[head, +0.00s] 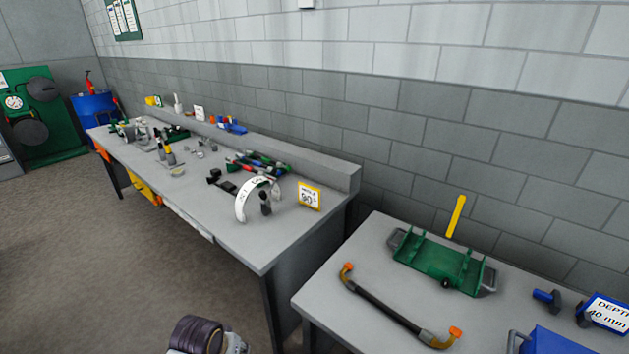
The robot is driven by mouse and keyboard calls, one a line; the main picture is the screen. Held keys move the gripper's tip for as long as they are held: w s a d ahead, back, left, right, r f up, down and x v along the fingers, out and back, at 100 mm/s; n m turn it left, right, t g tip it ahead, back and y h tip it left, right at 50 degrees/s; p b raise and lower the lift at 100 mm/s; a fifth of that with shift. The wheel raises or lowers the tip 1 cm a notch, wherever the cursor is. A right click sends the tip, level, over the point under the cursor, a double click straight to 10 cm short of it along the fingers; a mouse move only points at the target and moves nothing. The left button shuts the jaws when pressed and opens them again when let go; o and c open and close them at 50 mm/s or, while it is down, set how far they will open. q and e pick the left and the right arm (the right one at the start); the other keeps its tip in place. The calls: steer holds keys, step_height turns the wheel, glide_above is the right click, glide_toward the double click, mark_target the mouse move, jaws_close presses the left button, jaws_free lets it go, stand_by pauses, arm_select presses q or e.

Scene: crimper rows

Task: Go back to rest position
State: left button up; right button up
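Neither of my grippers shows clearly in the head view. Part of my own arm, dark and rounded with a pale grey piece, comes in at the bottom edge left of the middle; no fingertips show on it. A long grey workbench (215,222) runs along the wall from the left to the middle. A second, nearer grey table (340,318) stands at the lower right. A green tray (440,262) with grey end handles lies on the nearer table, and a dark bar with orange ends (385,308) lies in front of it.
On the long bench are a white curved band (243,203), a yellow-framed sign (309,195) and several small tools. A yellow bar (456,216) stands behind the green tray. A blue bin (550,343) and a blue sign (605,313) are at the right. Open floor (60,260) lies left.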

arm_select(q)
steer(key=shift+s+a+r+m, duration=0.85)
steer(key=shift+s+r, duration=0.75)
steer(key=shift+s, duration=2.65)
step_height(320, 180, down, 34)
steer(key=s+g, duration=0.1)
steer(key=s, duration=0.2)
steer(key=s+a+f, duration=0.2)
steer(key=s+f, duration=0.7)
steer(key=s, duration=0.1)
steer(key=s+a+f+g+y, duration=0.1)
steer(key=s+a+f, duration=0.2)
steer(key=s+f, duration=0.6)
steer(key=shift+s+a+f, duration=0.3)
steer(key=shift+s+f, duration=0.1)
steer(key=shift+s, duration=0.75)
